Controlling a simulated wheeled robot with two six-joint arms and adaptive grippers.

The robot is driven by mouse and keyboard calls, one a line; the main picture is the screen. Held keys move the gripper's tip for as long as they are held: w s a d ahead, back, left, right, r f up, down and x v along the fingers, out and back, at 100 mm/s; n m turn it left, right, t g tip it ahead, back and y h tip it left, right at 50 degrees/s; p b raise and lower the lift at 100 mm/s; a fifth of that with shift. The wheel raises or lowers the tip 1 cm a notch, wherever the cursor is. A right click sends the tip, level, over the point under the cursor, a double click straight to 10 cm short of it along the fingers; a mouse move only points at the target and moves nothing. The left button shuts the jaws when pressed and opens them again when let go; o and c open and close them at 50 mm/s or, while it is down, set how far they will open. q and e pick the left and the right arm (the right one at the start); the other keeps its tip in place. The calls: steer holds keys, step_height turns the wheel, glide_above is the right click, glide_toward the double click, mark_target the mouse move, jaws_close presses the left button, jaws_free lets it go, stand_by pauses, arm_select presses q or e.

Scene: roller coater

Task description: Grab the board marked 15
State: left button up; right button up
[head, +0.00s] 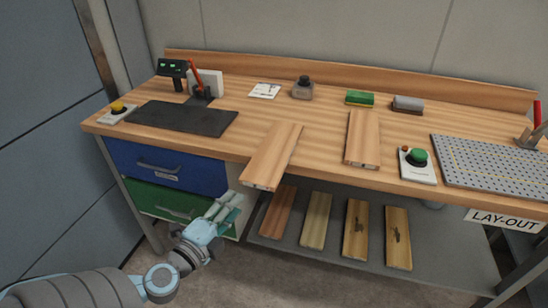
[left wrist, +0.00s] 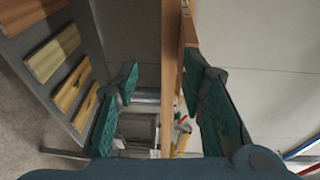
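Two light wooden boards lie on the bench top in the head view. The left board (head: 272,158) sticks out over the front edge, and the right board (head: 363,138) lies farther right. Small marks show on their front ends, but I cannot read a 15 on either. My left gripper (head: 228,206) is low and left of the overhanging board, in front of the drawers, apart from it in the head view. In the left wrist view its teal fingers (left wrist: 160,95) are spread, with a wooden strip (left wrist: 172,70) seen between them. My right gripper is not in view.
Several boards (head: 318,220) lie on the lower shelf (head: 335,246). A blue drawer (head: 165,167) and green drawer (head: 165,200) are beside my left gripper. On the bench are a black mat (head: 183,117), a green button box (head: 417,164) and a perforated plate (head: 495,163).

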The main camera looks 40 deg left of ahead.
mark_target(270, 167)
arm_select(q)
steer(key=shift+m+t+h, duration=0.5)
steer(key=shift+t+h, duration=0.1)
steer(key=r, duration=0.1)
steer(key=w+d+r, duration=0.1)
steer(key=d+r, duration=0.1)
steer(key=shift+w+d+r, duration=0.15)
steer(key=shift+w+r, duration=0.1)
steer(key=shift+w, duration=0.1)
steer(key=w+p, duration=0.1)
steer(key=w, duration=0.3)
steer(key=w+a, duration=0.1)
steer(key=w, duration=0.3)
steer(key=w+p, duration=0.1)
steer(key=w, duration=0.3)
steer(key=shift+w+a+p, duration=0.15)
steer(key=shift+a+p, duration=0.05)
steer(key=shift+p, duration=0.1)
steer(key=shift+w+f, duration=0.15)
steer(key=shift+f, duration=0.1)
steer(key=c, duration=0.8)
jaws_close()
